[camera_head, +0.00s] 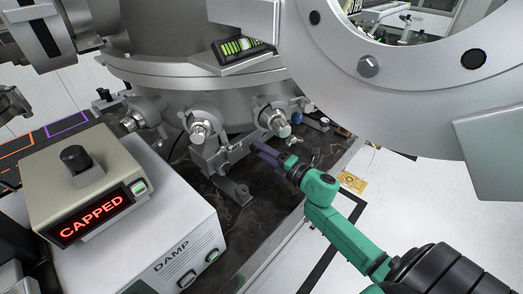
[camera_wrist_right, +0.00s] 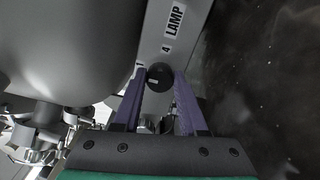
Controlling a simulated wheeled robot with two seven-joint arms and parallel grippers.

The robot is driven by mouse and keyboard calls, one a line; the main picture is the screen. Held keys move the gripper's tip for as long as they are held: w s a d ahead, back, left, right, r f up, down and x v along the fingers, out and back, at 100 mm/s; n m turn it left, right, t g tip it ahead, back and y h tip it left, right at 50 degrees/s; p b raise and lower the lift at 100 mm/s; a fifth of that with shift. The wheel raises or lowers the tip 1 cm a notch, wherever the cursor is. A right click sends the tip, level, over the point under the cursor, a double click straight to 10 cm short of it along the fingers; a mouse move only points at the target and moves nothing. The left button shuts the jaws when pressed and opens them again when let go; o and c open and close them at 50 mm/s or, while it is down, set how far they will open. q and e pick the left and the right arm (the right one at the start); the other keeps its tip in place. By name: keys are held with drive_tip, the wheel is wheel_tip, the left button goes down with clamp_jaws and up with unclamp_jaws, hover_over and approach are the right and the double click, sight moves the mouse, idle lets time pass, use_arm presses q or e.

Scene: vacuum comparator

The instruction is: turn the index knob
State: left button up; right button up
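A small dark round knob (camera_wrist_right: 160,77) with a pale mark sits on a grey panel in the right wrist view, below the labels "4" and "LAMP". No label naming it as the index knob is readable. My right gripper (camera_wrist_right: 160,75) has its two purple fingers apart, one on each side of this knob. Their tips are very close to its sides, and no clear grip shows. In the head view the right gripper (camera_head: 259,146) reaches the grey bracket under the chamber, and the knob is hidden there. My left gripper is not in view.
A beige box (camera_head: 90,185) with a black knob and a red "CAPPED" display stands on a white "DAMP" unit (camera_head: 150,240) at left. The large metal chamber (camera_head: 160,35) and a big flange (camera_head: 400,85) hang close above my right arm. Metal fittings (camera_head: 200,128) crowd the chamber's underside.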

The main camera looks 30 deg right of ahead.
drive_tip(key=o, duration=0.4)
drive_tip(key=shift+o, duration=0.2)
drive_tip(key=shift+s+d+f, duration=0.1)
drive_tip(key=shift+s+d, duration=0.05)
drive_tip(key=shift+s, duration=0.25)
drive_tip(key=b+v, duration=0.1)
drive_tip(key=v, duration=1.2)
drive_tip(key=shift+s+d, duration=0.2)
drive_tip(key=shift+s, duration=0.15)
